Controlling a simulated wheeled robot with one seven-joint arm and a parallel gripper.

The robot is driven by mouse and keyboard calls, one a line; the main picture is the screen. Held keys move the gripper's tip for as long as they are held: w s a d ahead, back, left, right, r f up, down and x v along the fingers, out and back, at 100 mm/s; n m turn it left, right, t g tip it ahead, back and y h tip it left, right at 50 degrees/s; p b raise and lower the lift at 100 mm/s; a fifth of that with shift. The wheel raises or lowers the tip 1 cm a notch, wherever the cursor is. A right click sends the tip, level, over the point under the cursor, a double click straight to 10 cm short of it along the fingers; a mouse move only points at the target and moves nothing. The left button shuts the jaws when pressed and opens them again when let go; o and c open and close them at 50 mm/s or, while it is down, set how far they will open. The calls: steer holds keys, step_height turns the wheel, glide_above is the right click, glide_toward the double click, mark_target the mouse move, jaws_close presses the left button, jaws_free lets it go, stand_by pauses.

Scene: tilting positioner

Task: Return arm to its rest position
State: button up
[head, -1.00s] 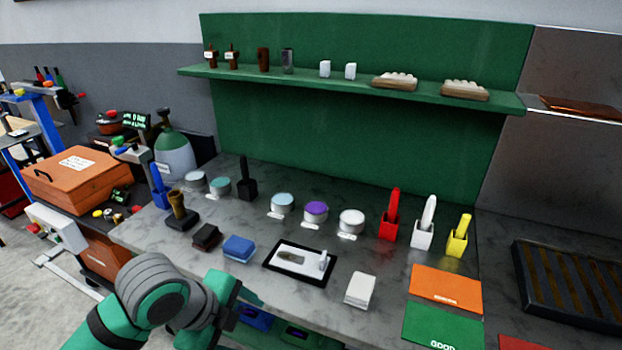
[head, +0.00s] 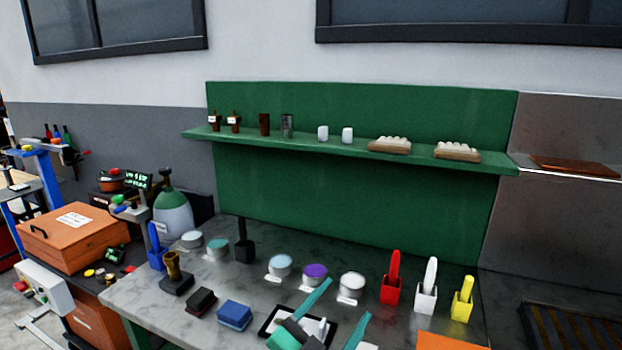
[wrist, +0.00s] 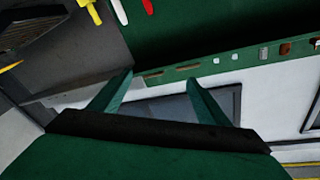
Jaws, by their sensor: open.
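My gripper (head: 342,311) shows at the bottom middle of the head view, above the front of the grey worktop (head: 255,315). Its two teal fingers are spread apart with nothing between them. In the wrist view my gripper (wrist: 158,95) is also open and empty. Its fingers point toward the wall and the green shelf (wrist: 215,66). The fingers and hand partly hide a black-framed tray (head: 276,319) on the worktop. Most of my arm is out of the head view.
Lidded tubs (head: 315,275), a red holder (head: 391,283), a white holder (head: 427,290) and a yellow holder (head: 462,302) stand along the worktop's back. A blue block (head: 234,314) lies left of my gripper. The green shelf (head: 350,150) runs behind. An orange case (head: 72,236) stands left.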

steer(key=s+a+f+n+t+y, duration=0.1)
steer(key=s+f+n+y, duration=0.6)
steer(key=f, duration=0.4)
steer(key=s+a+f+n+t+y, duration=0.1)
steer(key=s+f+n+y, duration=0.3)
steer(key=s+f+n, duration=0.45)
steer(key=s+a+f+m+g, duration=0.1)
steer(key=s+f, duration=0.4)
steer(key=s, duration=0.6)
steer(key=s+a+f+m+g, duration=0.1)
steer(key=s+f, duration=0.4)
steer(key=s, duration=0.7)
steer(key=shift+a+m, duration=0.45)
steer(key=shift+a, duration=0.4)
steer(key=shift+c, duration=0.4)
